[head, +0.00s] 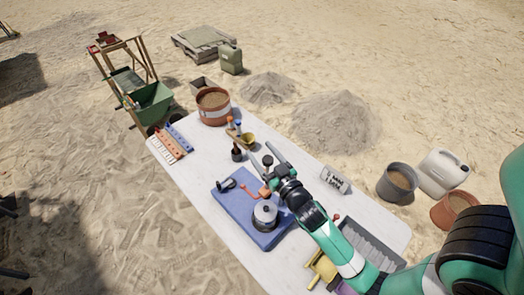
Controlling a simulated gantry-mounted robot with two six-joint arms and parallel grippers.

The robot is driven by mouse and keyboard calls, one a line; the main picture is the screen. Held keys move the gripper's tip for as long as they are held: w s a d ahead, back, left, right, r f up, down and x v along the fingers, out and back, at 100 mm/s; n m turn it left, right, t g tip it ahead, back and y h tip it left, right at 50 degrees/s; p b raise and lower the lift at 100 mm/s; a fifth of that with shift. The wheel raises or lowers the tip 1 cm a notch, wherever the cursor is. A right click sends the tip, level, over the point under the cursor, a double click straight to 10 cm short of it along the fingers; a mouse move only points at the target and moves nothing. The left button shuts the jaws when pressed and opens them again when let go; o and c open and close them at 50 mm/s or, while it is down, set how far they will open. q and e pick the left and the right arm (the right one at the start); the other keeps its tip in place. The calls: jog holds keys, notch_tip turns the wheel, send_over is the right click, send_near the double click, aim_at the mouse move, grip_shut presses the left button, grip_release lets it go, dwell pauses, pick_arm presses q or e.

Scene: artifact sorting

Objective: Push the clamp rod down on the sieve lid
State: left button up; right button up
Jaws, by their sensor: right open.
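A metal sieve pot with a round lid (265,214) stands on a blue base board (234,211) on the table. A red-orange rod (251,191), which looks like the clamp rod, sits just behind the lid, with an orange end beside my right arm. Whether it touches the lid is too small to tell. My right gripper (261,154) is open with nothing seen between its fingers. It is beyond the sieve and the blue board, over the white table. My right arm passes close beside the lid on its right. My left gripper is not in view.
On the white table (196,182) are a rack of coloured items (173,141), a yellow scoop (248,139), a small sign (335,180) and a grey ribbed tray (371,246). A sand-filled sieve (213,106) stands at the far end.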

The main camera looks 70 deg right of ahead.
grip_shut()
dwell(1.4)
